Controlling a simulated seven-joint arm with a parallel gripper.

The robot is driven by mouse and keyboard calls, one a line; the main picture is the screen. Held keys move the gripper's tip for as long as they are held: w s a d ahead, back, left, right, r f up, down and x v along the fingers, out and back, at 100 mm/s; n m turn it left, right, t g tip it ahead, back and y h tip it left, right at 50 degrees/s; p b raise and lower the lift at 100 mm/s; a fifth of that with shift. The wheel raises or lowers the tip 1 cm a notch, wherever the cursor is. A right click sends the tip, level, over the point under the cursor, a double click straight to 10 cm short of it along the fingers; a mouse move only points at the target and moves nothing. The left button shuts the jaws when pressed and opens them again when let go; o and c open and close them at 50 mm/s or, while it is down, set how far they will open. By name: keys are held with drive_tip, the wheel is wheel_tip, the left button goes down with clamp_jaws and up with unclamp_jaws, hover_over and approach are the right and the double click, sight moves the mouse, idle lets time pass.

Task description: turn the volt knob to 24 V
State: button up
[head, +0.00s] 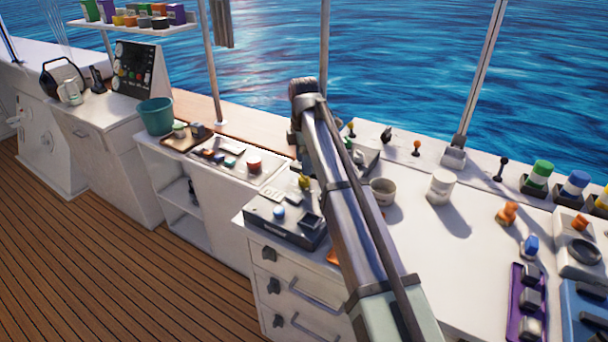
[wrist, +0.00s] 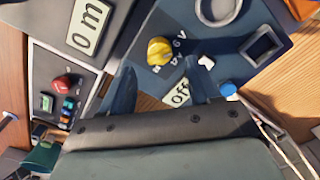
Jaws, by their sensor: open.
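The yellow volt knob (wrist: 160,50) stands on a dark blue-grey panel (wrist: 215,45) in the wrist view. Printed marks, including "6 V", lie beside it. I cannot read which mark it points to. An "Off" label (wrist: 180,94) lies nearer my gripper. My gripper (wrist: 158,85) is open and empty, its two dark fingers apart and short of the knob in the picture. In the head view a yellow knob (head: 304,182) shows on a dark-topped box (head: 285,232), partly beside my arm. My fingers are not clearly visible there.
The panel also carries a blue button (wrist: 228,90), a dark square (wrist: 263,47) and a grey ring (wrist: 218,10). A red button (wrist: 62,82) sits on a neighbouring panel. In the head view a mug (head: 383,192) and a white container (head: 440,186) stand right of my arm.

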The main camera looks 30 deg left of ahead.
sight(304, 179)
drive_tip(key=shift+f, duration=2.65)
drive_tip(key=shift+c, duration=0.3)
drive_tip(key=c, duration=0.9)
drive_tip(key=shift+c, duration=0.2)
